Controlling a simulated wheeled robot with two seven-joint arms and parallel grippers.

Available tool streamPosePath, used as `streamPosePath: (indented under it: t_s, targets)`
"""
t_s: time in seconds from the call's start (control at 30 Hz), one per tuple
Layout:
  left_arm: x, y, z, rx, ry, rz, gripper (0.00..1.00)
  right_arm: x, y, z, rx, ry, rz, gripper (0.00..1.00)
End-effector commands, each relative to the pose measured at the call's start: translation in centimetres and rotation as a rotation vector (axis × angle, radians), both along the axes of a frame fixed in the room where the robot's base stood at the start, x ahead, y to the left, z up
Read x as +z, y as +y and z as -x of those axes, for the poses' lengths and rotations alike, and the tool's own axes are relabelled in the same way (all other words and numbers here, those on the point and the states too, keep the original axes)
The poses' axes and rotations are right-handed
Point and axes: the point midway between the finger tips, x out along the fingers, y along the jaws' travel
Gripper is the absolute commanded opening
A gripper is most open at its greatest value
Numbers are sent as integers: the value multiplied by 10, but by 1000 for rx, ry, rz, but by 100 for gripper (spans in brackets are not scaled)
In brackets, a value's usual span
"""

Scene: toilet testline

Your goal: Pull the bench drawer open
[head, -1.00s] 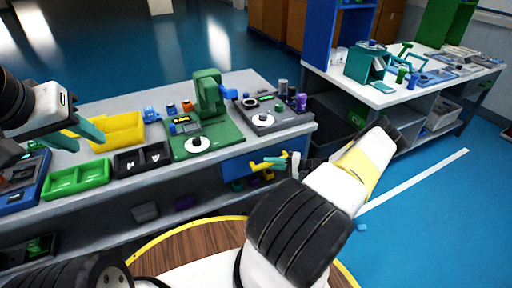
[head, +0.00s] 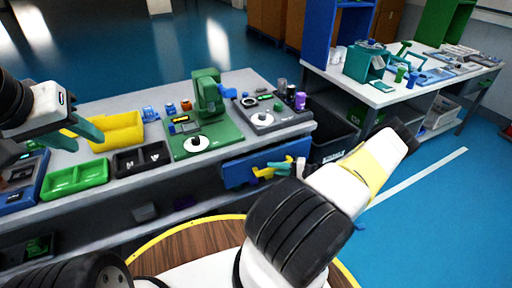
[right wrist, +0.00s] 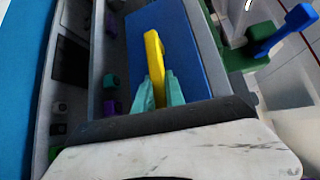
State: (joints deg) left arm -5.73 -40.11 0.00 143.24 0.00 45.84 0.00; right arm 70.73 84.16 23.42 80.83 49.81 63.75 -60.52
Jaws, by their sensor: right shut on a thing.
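The blue drawer (head: 237,175) is under the right end of the bench top and its front stands out a little from the bench. Its yellow handle (head: 262,173) is on the front. My right gripper (head: 277,165) has teal fingers shut on the handle. In the right wrist view, the yellow handle (right wrist: 154,55) runs between the teal fingers (right wrist: 160,90), with the blue drawer front (right wrist: 195,50) behind. My left gripper (head: 80,135) hangs over the bench's left part, with its teal fingers apart and empty, near the yellow bin (head: 122,130).
The bench top (head: 262,80) holds a green press (head: 208,95), a grey dial unit (head: 268,118) and a green tray (head: 75,180). A dark bin (head: 335,137) stands right of the drawer. A second white table (head: 430,90) is at the right. Blue floor lies open beyond.

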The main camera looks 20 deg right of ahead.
Motion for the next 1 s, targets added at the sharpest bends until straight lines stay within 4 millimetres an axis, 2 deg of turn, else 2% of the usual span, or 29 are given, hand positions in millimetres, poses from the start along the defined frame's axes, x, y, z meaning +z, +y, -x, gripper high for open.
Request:
streamPosePath:
  t_s: [0.03, 0.6, 0.8, 1.0]
  targets:
    - [0, 0, 0, 0, 0, 0, 36, -1, -2, 14, -3, 5, -1, 0]
    - [0, 0, 0, 0, 0, 0, 36, -1, -14, 168, -3, 6, 0, 0]
    - [0, 0, 0, 0, 0, 0, 36, -1, -17, 208, -2, 4, -1, 0]
    - [0, 0, 0, 0, 0, 0, 36, -1, -19, 234, -1, 3, 1, 0]
